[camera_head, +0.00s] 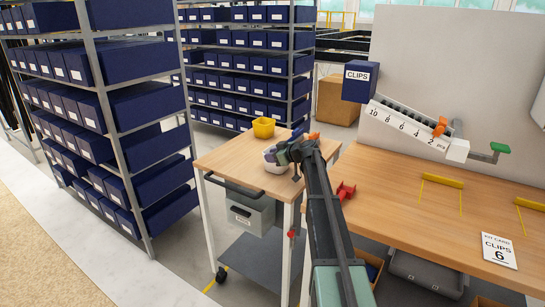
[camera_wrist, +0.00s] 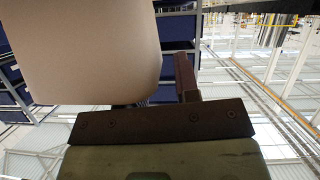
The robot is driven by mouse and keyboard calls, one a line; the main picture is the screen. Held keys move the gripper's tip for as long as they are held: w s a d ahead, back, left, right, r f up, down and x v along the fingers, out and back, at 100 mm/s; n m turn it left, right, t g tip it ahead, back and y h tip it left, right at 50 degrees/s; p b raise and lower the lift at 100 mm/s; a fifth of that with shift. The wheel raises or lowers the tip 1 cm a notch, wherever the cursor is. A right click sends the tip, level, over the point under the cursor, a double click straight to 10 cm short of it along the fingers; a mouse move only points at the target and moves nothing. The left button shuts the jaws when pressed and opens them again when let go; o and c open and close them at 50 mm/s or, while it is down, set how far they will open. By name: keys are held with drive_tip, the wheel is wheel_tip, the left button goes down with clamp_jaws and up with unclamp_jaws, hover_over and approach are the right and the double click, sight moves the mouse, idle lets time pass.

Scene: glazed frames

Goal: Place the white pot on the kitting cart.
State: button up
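The white pot (camera_head: 271,158) is on or just above the wooden top of the cart (camera_head: 222,160), near its middle. In the wrist view the pot (camera_wrist: 95,50) is a large pale shape, very close, filling the upper left. My gripper (camera_head: 293,152) is at the pot's right side, over the cart. In the wrist view one finger (camera_wrist: 187,77) stands right of the pot, with a narrow gap showing between them. The other finger is mostly hidden behind the pot, so I cannot tell whether my gripper holds it.
A yellow pot (camera_head: 263,128) stands at the cart's back, with small blue and orange items near my gripper. A wooden workbench (camera_head: 400,215) with a red part (camera_head: 346,190) is at the right. Blue-bin shelving (camera_head: 115,110) stands left. The cart top's front left is clear.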

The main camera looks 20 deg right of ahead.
drive_tip(key=shift+s+r, duration=0.15)
drive_tip(key=shift+r, duration=0.2)
drive_tip(key=p+v, duration=0.5)
drive_tip(key=v, duration=0.6)
drive_tip(key=s+a+f+m+g+h, duration=0.1)
drive_tip(key=s+a+f+g, duration=0.3)
drive_tip(key=s+a, duration=0.65)
drive_tip(key=s+a+f+m+g+h, duration=0.15)
drive_tip(key=s+a+f+g, duration=0.35)
drive_tip(key=a, duration=1)
drive_tip(key=s+a+m+g+h, duration=0.1)
drive_tip(key=s+a+m+h, duration=0.1)
drive_tip(key=s, duration=0.6)
drive_tip(key=s+a+f+m+g+h, duration=0.1)
drive_tip(key=s+a+m+h, duration=0.1)
drive_tip(key=s, duration=0.6)
drive_tip(key=shift+s+a+f+m+g, duration=0.3)
drive_tip(key=shift+s+a+m, duration=0.15)
drive_tip(key=shift+a, duration=0.55)
drive_tip(key=shift+w+h, duration=0.1)
drive_tip(key=shift+h, duration=0.15)
wheel_tip(320, 180, up, 4)
drive_tip(key=p, duration=0.4)
drive_tip(key=shift+r, duration=0.1)
